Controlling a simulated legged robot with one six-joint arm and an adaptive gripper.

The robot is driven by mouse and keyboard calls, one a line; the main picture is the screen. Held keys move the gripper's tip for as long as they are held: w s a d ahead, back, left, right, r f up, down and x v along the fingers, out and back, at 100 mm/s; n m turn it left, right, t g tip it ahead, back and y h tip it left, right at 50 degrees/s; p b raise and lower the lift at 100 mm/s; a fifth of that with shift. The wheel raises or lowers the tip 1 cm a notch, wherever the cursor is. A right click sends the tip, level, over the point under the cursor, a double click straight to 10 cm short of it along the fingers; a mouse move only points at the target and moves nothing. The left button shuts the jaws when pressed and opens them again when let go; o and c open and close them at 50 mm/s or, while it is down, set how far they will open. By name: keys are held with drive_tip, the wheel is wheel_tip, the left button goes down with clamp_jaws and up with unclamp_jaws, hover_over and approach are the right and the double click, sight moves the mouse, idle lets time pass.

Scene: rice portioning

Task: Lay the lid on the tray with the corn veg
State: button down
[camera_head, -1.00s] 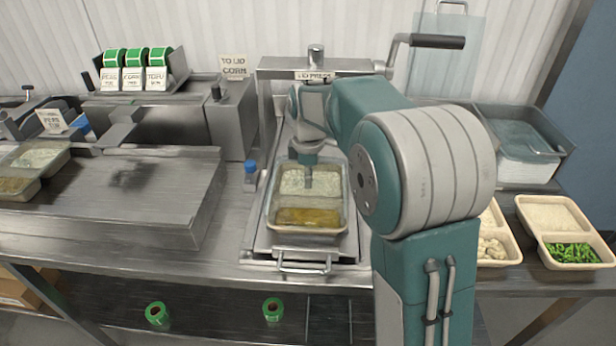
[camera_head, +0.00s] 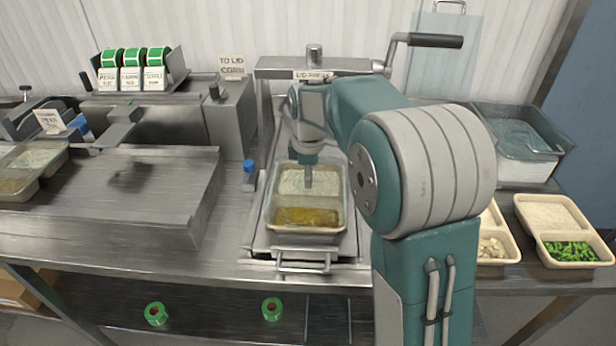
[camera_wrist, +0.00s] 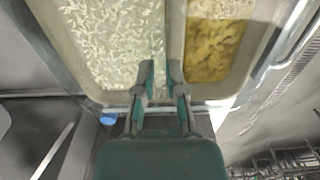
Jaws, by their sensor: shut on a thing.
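The tray with the corn veg (camera_head: 347,222) sits in the slide under the lid press, with rice in its far compartment and yellow corn veg in the near one. A clear lid (camera_head: 270,196) lies over it, roughly lined up with the tray's outline. Whether it touches the rim all round I cannot tell. My gripper (camera_head: 308,184) points down over the middle of the tray, shut on the lid. In the wrist view my gripper's fingers (camera_wrist: 160,70) are close together above the divider between rice and corn veg, and the lid's clear edge (camera_wrist: 215,104) shows.
The lid press (camera_head: 315,66) with its crank stands just behind the tray. A bin of clear lids (camera_head: 525,130) is at the right, near open trays of rice with peas (camera_head: 570,263) and cauliflower-like pieces. A steel conveyor (camera_head: 120,195) lies left, with lidded trays at its far left.

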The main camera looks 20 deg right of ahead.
drive_tip(key=shift+f, duration=0.5)
idle(0.9)
drive_tip(key=c, duration=0.6)
unclamp_jaws()
drive_tip(key=shift+c, duration=0.2)
drive_tip(key=o, duration=0.5)
drive_tip(key=shift+r, duration=4)
